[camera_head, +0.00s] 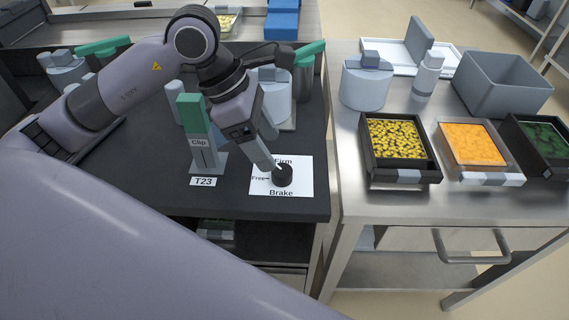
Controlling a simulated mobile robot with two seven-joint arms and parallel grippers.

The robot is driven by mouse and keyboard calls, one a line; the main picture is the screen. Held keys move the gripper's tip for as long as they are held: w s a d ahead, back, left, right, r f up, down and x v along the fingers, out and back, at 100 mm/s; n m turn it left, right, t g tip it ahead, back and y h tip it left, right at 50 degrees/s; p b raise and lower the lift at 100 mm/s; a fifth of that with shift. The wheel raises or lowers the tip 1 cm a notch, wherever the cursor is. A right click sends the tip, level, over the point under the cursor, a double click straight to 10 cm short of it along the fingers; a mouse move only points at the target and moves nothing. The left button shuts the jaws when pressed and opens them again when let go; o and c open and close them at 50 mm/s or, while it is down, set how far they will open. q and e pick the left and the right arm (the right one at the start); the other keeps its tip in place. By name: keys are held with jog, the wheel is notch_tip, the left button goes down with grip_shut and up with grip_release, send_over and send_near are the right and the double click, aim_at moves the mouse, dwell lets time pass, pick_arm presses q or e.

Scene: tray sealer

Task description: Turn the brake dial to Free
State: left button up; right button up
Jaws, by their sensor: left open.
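The brake dial (284,177) is a small round black knob on a white label plate (301,188) at the front right of the dark bench. The plate reads "Firm" behind the dial, "Free" to its left and "Brake" in front. My left gripper (270,163) reaches down from the upper left, its fingers just behind and left of the dial. It is open; I cannot tell whether it touches the dial. A small pale mark shows at the dial's upper left edge, partly beside the fingers, so its setting is unclear. My right gripper is out of view.
Left of the plate stands a green-topped "Clip" post (193,115) with a "T23" tag (203,182). Grey canisters (273,97) with green handles stand behind. The steel table at right holds food trays (398,148) and a grey bin (503,84). My arm covers the lower left.

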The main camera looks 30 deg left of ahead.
aim_at(282, 170)
pick_arm(q)
jog(key=x, duration=0.4)
jog(key=b+x, duration=0.1)
jog(key=x, duration=0.1)
jog(key=shift+w+a+f, duration=0.2)
jog(key=shift+w+f, duration=0.05)
jog(key=shift+f, duration=0.25)
jog(key=c, duration=1.1)
